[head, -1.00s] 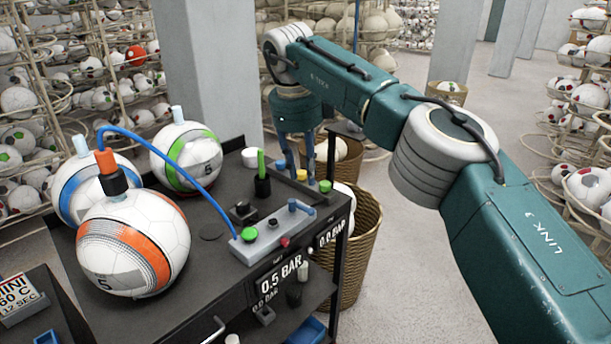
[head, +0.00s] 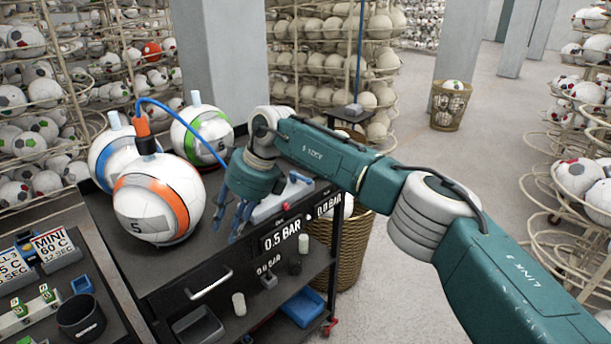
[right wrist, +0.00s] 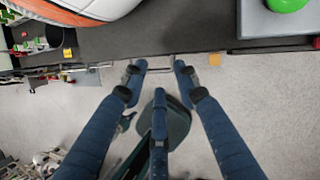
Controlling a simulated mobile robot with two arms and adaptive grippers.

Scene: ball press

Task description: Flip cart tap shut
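The cart (head: 130,240) is dark, with a grey valve box (head: 268,208) on its top at the right. A blue tap lever (head: 300,178) shows at the box's far right end; whether it is open or shut I cannot tell. My right gripper (head: 228,222) is at the cart's front edge, left of the lever, and hides much of the box. In the right wrist view my right gripper (right wrist: 160,72) has its blue fingers spread, with nothing between them. The box's corner (right wrist: 257,22) shows at top right there. My left gripper is not in view.
A ball with an orange band (head: 158,200) stands close left of my right gripper, with a blue hose (head: 185,118) from its orange fitting. Two more balls stand behind. A wicker basket (head: 340,255) stands right of the cart.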

